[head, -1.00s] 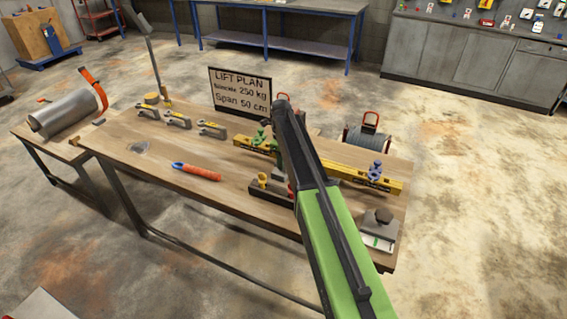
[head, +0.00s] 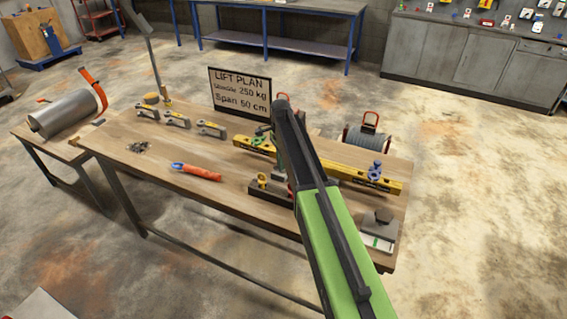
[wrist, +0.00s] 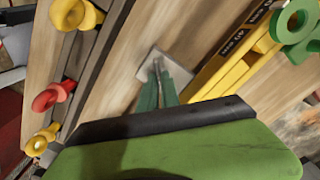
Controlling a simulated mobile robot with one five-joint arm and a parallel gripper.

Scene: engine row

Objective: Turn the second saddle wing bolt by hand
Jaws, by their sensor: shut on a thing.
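My gripper (wrist: 158,72) points down at the table in the wrist view, its two dark green fingers close together. They are shut on a small grey piece over a pale square plate (wrist: 179,73); the piece is mostly hidden, and I cannot tell if it is a wing bolt. A yellow beam (wrist: 227,69) lies just right of the fingers, with a green shackle (wrist: 297,24). In the head view my arm hides the gripped piece. The beam (head: 340,172) also carries a blue shackle (head: 375,170).
A dark rack left of my fingers carries yellow (wrist: 75,14) and red (wrist: 51,97) pieces. The wooden table (head: 225,205) also holds an orange handle (head: 197,172), several grey clamps (head: 177,119) and a lift plan sign (head: 240,92).

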